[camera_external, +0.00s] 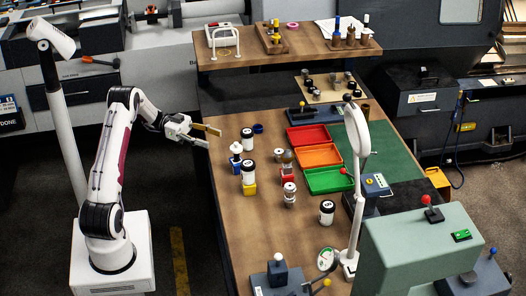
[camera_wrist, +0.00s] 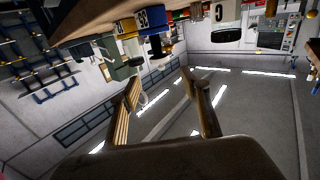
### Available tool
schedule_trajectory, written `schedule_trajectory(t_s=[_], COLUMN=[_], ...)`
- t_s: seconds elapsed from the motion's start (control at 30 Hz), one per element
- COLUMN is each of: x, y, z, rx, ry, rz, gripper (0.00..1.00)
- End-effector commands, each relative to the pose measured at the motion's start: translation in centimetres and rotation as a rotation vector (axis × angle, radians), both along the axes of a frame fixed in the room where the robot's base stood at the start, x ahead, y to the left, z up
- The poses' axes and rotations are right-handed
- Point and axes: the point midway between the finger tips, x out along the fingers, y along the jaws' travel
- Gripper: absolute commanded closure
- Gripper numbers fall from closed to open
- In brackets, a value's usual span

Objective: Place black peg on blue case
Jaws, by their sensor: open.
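My gripper (camera_external: 208,138) is open and empty at the table's left edge, apart from the objects; its spread fingers also show in the wrist view (camera_wrist: 160,88). A white labelled container with a blue part (camera_external: 236,152) stands to the right of and below it in the external view. A small dark-blue round piece (camera_external: 258,128) lies farther back. I cannot tell which of these is the blue case. In the wrist view, a blue labelled piece (camera_wrist: 152,21) appears upside down with a black part (camera_wrist: 155,47). I cannot clearly single out the black peg.
White jars with black tops stand nearby, one (camera_external: 248,172) above a yellow block (camera_external: 249,188), another (camera_external: 327,212) at the front. Red, orange and green trays (camera_external: 328,180) lie to the right. The table's front left is clear.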

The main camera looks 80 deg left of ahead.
Motion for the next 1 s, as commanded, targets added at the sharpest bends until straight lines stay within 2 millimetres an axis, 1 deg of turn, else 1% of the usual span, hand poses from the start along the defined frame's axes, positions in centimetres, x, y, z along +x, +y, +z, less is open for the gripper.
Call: schedule_trajectory(t_s=[0.23, 0.37, 0.47, 0.63, 0.8, 1.0], x=[0.2, 1.2, 2.8, 6.9, 11.4, 15.6], y=[0.0, -0.1, -0.2, -0.5, -1.0, -1.9], z=[0.1, 0.6, 1.3, 3.5, 6.5, 10.2], rx=[0.004, 0.026, 0.064, 0.158, 0.262, 0.364], ry=[0.000, -0.002, -0.005, -0.012, -0.021, -0.026], rz=[0.002, 0.019, 0.050, 0.136, 0.248, 0.385], gripper=[0.54, 0.54, 0.54, 0.54, 0.54, 0.54])
